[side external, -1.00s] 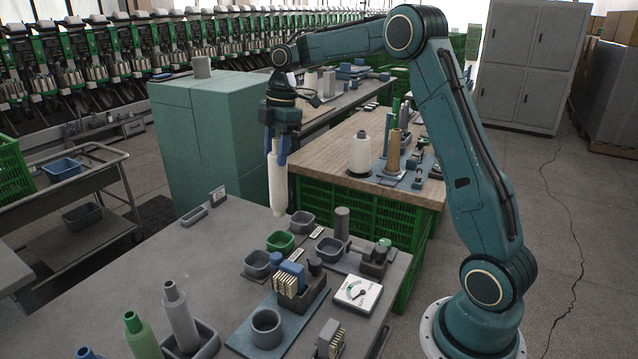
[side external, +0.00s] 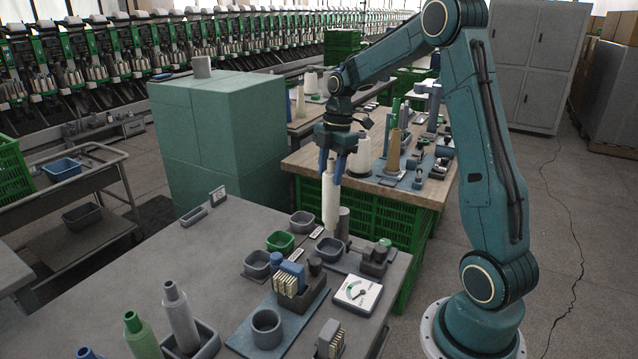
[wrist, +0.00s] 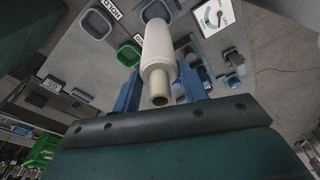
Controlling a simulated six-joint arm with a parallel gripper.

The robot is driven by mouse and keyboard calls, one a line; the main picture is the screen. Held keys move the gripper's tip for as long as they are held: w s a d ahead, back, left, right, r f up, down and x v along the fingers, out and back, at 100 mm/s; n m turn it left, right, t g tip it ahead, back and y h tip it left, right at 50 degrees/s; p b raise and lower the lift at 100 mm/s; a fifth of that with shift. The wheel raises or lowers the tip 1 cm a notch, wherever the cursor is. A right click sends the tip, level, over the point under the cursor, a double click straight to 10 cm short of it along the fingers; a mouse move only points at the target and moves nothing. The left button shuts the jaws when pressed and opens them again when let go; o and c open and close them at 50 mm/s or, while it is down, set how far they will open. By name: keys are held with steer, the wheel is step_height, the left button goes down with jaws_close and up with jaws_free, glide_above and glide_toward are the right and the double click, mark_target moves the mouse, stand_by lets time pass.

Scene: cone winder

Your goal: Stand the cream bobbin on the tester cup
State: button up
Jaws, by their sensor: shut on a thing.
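The cream bobbin (side external: 331,202) hangs nearly upright below my gripper (side external: 331,164), which is shut on its upper end. In the wrist view the bobbin (wrist: 157,50) sits between the blue fingers of my gripper (wrist: 158,90), its hollow end facing the camera. A round, open grey cup (side external: 267,328) stands on a blue plate at the front of the grey table, well to the left of and nearer than the bobbin. It looks empty; I cannot confirm it is the tester cup. A dial gauge (side external: 357,294) lies right of it.
Several small trays, including a green one (side external: 280,242), stand near the bobbin's lower end. A dark grey post (side external: 343,222) is close beside that end. Grey and green bobbins (side external: 180,315) stand at front left. The table's left middle is clear.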

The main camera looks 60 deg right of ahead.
mark_target(330, 200)
steer(key=shift+f, duration=3.55)
stand_by(0.4)
steer(key=shift+f, duration=0.95)
stand_by(0.5)
steer(key=o, duration=1)
